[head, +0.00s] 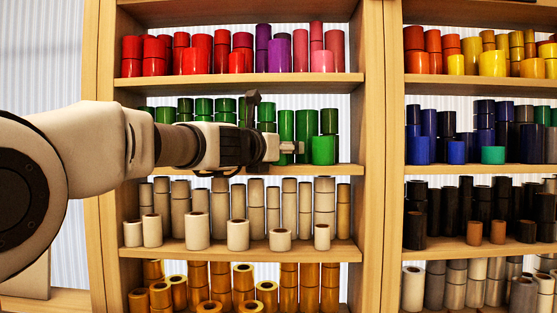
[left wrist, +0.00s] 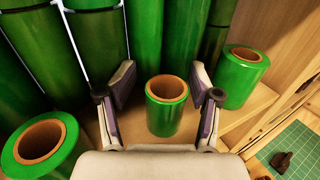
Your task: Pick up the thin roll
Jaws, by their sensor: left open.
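In the left wrist view a thin green roll (left wrist: 166,112) with a brown core stands upright on the shelf, between the fingers of my left gripper (left wrist: 162,80). The gripper is open, with a finger on each side of the roll; I cannot tell whether either touches it. In the head view my left gripper (head: 288,147) reaches into the green shelf, and I cannot make out the thin roll there. A wider green roll stands to the left (left wrist: 40,145) and another to the right (left wrist: 243,78) in the wrist view. My right gripper is not in view.
Tall green rolls (left wrist: 181,40) stand close behind in a row. The wooden shelf side panel (head: 373,150) is to the right. Shelves of red and purple rolls (head: 243,52) above and beige rolls (head: 238,235) below are closely filled. A green cutting mat (left wrist: 297,150) shows at lower right.

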